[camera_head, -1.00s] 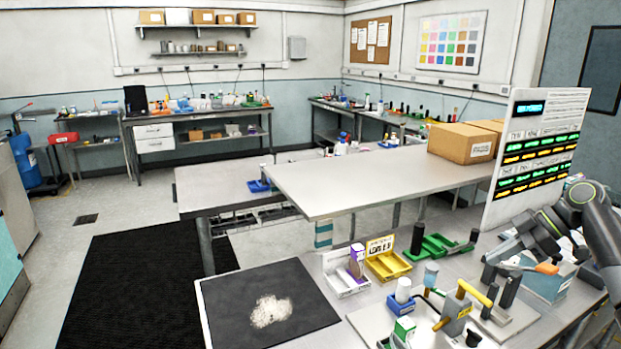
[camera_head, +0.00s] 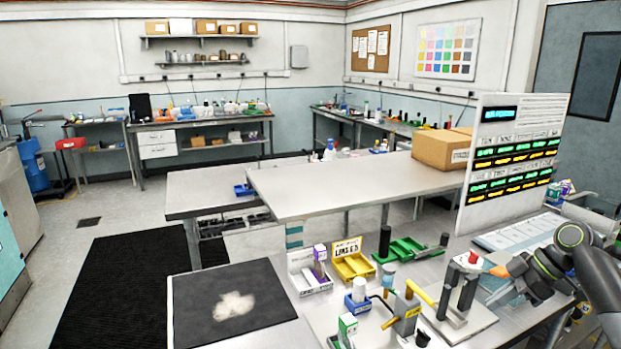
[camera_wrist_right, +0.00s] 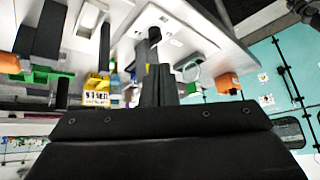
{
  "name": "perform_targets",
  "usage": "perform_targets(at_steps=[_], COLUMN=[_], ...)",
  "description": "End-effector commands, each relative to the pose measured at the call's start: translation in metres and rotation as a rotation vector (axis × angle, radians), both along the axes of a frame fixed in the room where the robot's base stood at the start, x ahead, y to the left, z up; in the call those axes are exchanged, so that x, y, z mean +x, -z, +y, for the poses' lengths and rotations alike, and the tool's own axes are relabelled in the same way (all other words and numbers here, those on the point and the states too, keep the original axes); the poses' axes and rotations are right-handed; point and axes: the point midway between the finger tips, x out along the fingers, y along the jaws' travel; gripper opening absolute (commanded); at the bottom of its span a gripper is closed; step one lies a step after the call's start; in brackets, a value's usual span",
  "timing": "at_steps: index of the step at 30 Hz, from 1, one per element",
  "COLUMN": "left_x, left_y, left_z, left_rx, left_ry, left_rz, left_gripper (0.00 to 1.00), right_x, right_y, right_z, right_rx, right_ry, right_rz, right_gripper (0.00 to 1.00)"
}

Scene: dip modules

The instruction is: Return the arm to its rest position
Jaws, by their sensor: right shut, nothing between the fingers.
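My right arm comes in from the right edge of the head view. Its dark gripper (camera_head: 516,272) is shut and empty above the right part of the front bench, beside the lever press. In the right wrist view, the two dark fingers (camera_wrist_right: 160,84) stand close together with nothing between them. My left arm and gripper are not in the head view.
The lever press (camera_head: 460,287), a yellow-handled tool (camera_head: 406,312) and an upright display panel (camera_head: 514,150) stand near the right arm. A white tray (camera_head: 312,285), yellow tray (camera_head: 352,266), green tray (camera_head: 405,250) and dark mat (camera_head: 200,310) lie farther left.

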Motion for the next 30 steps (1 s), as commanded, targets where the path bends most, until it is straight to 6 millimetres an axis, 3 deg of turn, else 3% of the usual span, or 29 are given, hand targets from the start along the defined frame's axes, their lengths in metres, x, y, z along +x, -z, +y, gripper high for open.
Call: perform_targets(at_steps=[5,10,15,18,24,30], left_x=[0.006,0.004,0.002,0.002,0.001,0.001], left_y=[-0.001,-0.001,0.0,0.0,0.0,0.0], left_z=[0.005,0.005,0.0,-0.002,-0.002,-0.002], left_rx=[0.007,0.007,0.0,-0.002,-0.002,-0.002], left_ry=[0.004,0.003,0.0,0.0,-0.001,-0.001], left_rz=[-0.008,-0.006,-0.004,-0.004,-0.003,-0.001], left_gripper=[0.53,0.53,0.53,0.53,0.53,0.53], right_x=[-0.019,-0.051,-0.108,-0.146,-0.222,-0.28], right_y=[0.054,0.117,0.189,0.218,0.245,0.239], right_z=[0.017,0.04,0.074,0.092,0.123,0.135], right_rx=[-0.064,-0.146,-0.238,-0.277,-0.319,-0.33], right_ry=[0.037,0.1,0.22,0.314,0.553,0.802], right_rz=[0.077,0.152,0.212,0.227,0.224,0.2], right_gripper=[0.0,0.0,0.0,0.0,0.0,0.0])
